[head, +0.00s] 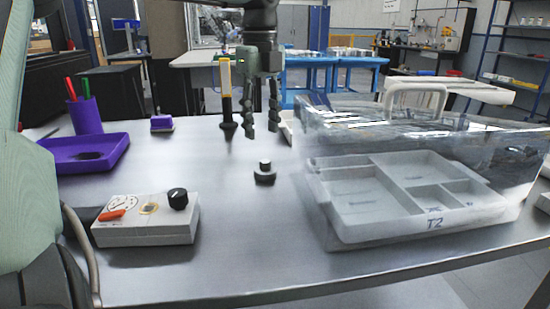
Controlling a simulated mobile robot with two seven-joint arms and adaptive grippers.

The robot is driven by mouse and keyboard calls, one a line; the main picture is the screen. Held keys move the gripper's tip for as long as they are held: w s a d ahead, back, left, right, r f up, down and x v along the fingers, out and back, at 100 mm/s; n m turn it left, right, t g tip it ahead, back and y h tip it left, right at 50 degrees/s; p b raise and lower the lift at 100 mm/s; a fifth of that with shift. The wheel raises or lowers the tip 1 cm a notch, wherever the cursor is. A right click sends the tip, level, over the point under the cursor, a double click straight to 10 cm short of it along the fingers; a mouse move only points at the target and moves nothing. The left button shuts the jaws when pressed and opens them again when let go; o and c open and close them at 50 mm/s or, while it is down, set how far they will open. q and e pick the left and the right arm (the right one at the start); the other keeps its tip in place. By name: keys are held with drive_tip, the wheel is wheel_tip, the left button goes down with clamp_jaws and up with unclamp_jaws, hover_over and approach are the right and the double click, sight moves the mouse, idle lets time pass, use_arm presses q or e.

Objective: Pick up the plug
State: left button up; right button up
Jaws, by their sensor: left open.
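What looks like the plug (264,173), a small black piece with a grey round top, stands upright on the grey table. It is near the middle of the head view. My left gripper (261,130) points down from the top of the view, its two fingers apart with nothing between them. It shows above the plug in the picture, and a gap separates the fingertips from it. I cannot tell exactly how far behind or over the plug they are. My right gripper is not in view.
A yellow-and-black upright tool (226,85) stands close left of the fingers. A clear-covered white tray (420,232) marked T2 fills the right. A control box (150,230) with a black knob, a purple tray (110,158) and a pen cup (86,116) are left. Table around the plug is clear.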

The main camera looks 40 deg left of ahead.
sight(264, 160)
use_arm(q)
wheel_tip(264, 160, down, 8)
drive_tip(key=shift+w+d+r+p, duration=0.15)
drive_tip(key=shift+r+p, duration=0.1)
drive_tip(key=shift+p, duration=0.15)
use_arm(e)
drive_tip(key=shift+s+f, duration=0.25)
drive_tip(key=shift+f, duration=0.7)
use_arm(q)
drive_tip(key=shift+c, duration=0.3)
clamp_jaws()
